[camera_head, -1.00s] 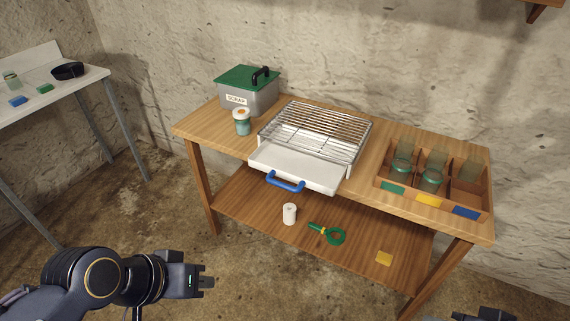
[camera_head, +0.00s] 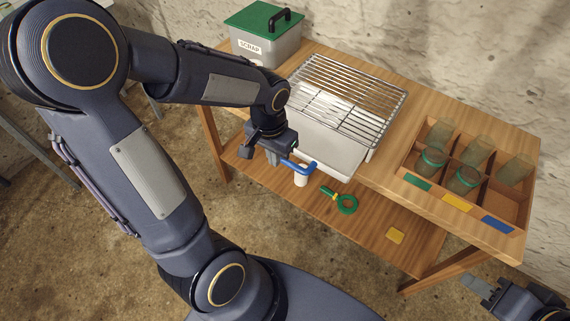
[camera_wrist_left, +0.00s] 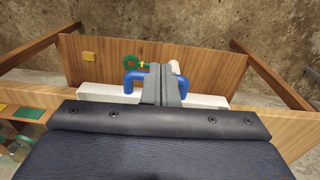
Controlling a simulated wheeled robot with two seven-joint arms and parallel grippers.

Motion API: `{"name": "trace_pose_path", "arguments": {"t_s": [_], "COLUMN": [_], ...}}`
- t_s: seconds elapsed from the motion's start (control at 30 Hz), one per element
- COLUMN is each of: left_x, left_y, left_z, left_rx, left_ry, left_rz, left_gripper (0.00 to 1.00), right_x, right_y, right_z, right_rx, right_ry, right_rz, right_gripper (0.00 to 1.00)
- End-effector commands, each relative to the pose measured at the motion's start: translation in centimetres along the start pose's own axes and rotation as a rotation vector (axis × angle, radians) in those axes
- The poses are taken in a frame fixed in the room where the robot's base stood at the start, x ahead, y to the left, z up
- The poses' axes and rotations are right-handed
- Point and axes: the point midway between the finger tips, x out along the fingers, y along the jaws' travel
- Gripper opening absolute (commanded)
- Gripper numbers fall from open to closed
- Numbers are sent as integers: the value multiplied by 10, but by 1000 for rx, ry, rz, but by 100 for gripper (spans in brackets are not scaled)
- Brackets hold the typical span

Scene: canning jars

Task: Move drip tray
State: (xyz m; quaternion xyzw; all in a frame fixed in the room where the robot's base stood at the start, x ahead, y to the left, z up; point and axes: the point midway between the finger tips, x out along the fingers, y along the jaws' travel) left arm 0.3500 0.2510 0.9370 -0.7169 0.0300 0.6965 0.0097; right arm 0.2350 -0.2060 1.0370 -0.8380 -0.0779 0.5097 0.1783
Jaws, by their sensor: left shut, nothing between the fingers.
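The white drip tray (camera_head: 338,151) sits under a wire rack (camera_head: 350,97) on the wooden bench, with its front part sticking out past the bench's front edge. Its blue handle (camera_head: 305,166) is partly covered by my left gripper (camera_head: 274,157). In the left wrist view, the shut, empty fingers of my left gripper (camera_wrist_left: 166,92) overlap the middle of the blue handle (camera_wrist_left: 135,76). The white tray edge (camera_wrist_left: 205,100) shows beside them. I cannot tell if the fingers touch the handle. My right gripper (camera_head: 477,287) is at the lower right, apart from the tray; its opening is unclear.
The grey scrap bin (camera_head: 265,45) with a green lid stands at the back left. A wooden divided crate (camera_head: 410,165) with several jars is at the right. The lower shelf holds a white roll (camera_head: 300,178), a green ring tool (camera_head: 345,204) and a yellow piece (camera_head: 396,235).

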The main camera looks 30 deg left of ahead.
Motion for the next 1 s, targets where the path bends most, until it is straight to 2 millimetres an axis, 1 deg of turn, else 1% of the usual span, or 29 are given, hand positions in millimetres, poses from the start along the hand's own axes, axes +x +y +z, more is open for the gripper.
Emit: {"name": "trace_pose_path", "arguments": {"t_s": [0.1,0.27,0.37,0.6,0.67,0.7,0.73,0.8,0.9,1.0], "left_x": [11,28,47,99,111,114,110,110,111,112], "left_y": [-2,-3,-3,-5,-5,-5,-5,-4,-5,-4], "left_z": [-6,-6,-5,-3,-2,-5,-13,-24,-35,-41], "left_rx": [20,23,24,23,23,22,22,23,23,23], "left_ry": [-29,-36,-38,-38,-38,-35,-31,-30,-31,-30], "left_rz": [-25,-30,-29,-28,-28,-28,-28,-28,-28,-28], "left_gripper": [0,0,0,0,0,0,0,0,0,0], "right_x": [-1,0,1,3,4,2,-2,-5,-7,-8], "right_y": [-1,0,0,2,2,1,-1,-2,-3,-4], "right_z": [-1,0,0,2,2,1,-1,-2,-4,-4], "right_rx": [0,0,0,0,0,0,0,0,0,0], "right_ry": [0,0,0,0,0,0,-1,0,0,0], "right_rz": [0,0,0,0,0,0,0,0,0,0], "right_gripper": [36,36,36,36,36,36,36,36,36,36]}}
